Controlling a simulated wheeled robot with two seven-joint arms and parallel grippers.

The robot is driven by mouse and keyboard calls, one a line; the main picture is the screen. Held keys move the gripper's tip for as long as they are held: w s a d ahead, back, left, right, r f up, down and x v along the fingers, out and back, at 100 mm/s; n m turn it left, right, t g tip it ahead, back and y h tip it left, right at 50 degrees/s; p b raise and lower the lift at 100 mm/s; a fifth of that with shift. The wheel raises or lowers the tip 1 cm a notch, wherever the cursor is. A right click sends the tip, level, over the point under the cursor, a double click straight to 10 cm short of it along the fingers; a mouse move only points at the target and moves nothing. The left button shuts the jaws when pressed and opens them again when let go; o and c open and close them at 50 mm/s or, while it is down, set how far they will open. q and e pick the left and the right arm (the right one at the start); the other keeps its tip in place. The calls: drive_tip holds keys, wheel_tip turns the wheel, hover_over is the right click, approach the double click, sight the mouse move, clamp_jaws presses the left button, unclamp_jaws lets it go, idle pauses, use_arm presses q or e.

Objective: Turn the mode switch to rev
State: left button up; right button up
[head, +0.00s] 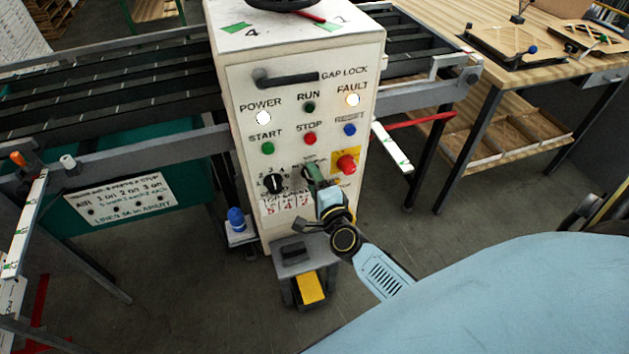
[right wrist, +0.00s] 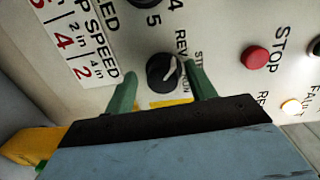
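The mode switch is a round black knob (right wrist: 164,73) with a white pointer line, on the white control box (head: 245,200). In the right wrist view its pointer slants up and right, near the small print beside the REV label (right wrist: 181,42); which label it marks is hard to tell. My right gripper (right wrist: 162,85) is open, with one green finger on each side of the knob and a visible gap at the left finger. In the head view my right gripper (head: 313,174) covers most of the switch. My left gripper is not in view.
A red knob (head: 347,163) on a yellow plate is close to the right of my gripper. A black speed dial (head: 273,183) is to the left. Start (head: 267,149), stop (head: 309,139) and reset (head: 349,130) buttons are above. A yellow pedal (head: 310,288) stands below.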

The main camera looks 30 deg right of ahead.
drive_tip(key=shift+s+r, duration=0.1)
drive_tip(key=s+a+b, duration=0.1)
drive_tip(key=s+a, duration=0.1)
drive_tip(key=s, duration=1.1)
drive_tip(key=shift+a+r, duration=0.15)
drive_tip(key=shift+r, duration=0.25)
drive_tip(key=s+a+f+n+g+y+b, duration=0.1)
drive_tip(key=s+a+f+n+g+b, duration=0.2)
drive_tip(key=f, duration=0.7)
drive_tip(key=s+f+n+g+y+b, duration=0.15)
drive_tip(key=f+n, duration=0.35)
drive_tip(key=f, duration=0.5)
drive_tip(key=s+a+f+n+g+y+b, duration=0.2)
drive_tip(key=s+f+n, duration=0.1)
drive_tip(key=f, duration=0.7)
drive_tip(key=s+d+f+n+g+b, duration=0.1)
drive_tip(key=s+f+n+g, duration=0.3)
drive_tip(key=s+f, duration=0.6)
drive_tip(key=s+d+f+n+g+h+b, duration=0.1)
drive_tip(key=s+d+f+n+g+b, duration=0.1)
drive_tip(key=s+f+n+g+b, duration=0.2)
drive_tip(key=s+f+n+g, duration=0.1)
drive_tip(key=s+f+n, duration=0.2)
drive_tip(key=s+f, duration=0.4)
drive_tip(key=shift+s+f, duration=0.3)
drive_tip(key=shift+s, duration=1.3)
drive_tip(key=shift+g+h, duration=0.25)
